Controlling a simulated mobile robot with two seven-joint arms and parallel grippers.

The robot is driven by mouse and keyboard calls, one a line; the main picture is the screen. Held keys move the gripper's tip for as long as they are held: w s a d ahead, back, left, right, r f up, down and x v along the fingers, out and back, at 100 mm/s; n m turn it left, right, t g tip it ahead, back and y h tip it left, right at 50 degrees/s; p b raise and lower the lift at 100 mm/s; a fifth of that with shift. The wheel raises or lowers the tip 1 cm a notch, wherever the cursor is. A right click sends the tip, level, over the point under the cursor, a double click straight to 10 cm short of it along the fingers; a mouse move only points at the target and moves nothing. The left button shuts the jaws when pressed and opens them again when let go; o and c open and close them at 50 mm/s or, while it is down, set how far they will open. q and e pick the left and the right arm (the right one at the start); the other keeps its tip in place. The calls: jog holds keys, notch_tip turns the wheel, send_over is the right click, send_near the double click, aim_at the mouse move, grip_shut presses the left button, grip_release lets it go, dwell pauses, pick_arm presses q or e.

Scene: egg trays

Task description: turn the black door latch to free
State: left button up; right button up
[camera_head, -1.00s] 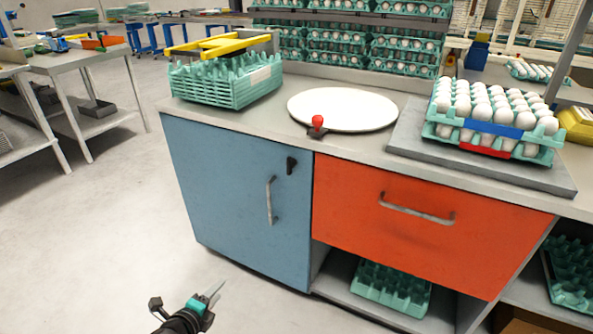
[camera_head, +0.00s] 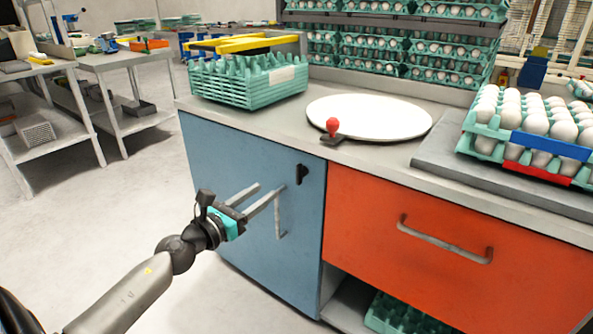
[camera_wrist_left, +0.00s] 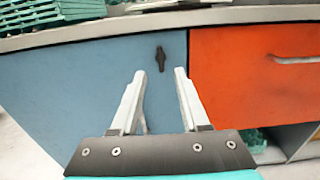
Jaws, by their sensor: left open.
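The black door latch (camera_head: 302,175) is on the upper right part of the blue cabinet door (camera_head: 235,185), just above and right of the door's grey handle (camera_head: 280,222). In the left wrist view the latch (camera_wrist_left: 160,58) looks upright and lies ahead, between the lines of the two fingers. My left gripper (camera_head: 267,188) is open and empty in front of the door. Its fingers point toward the latch and appear short of it. The handle is partly hidden behind a finger. My right gripper is not in view.
An orange drawer (camera_head: 450,250) with a grey handle is right of the door. The counter above holds a green tray stack (camera_head: 250,90), a white disc (camera_head: 370,112), a red-knobbed lever (camera_head: 332,128) and egg trays (camera_head: 530,135). Floor left of the cabinet is clear.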

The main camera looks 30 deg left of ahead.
aim_at(297, 168)
pick_arm(q)
jog(key=w, duration=0.4)
jog(key=w+b, duration=0.1)
jog(key=w, duration=0.3)
jog(key=w+d, duration=0.1)
jog(key=w, duration=0.3)
jog(key=shift+w, duration=0.7)
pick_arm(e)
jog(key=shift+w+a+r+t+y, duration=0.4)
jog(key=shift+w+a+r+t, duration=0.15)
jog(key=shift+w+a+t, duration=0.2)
pick_arm(q)
jog(key=shift+c, duration=0.2)
grip_shut()
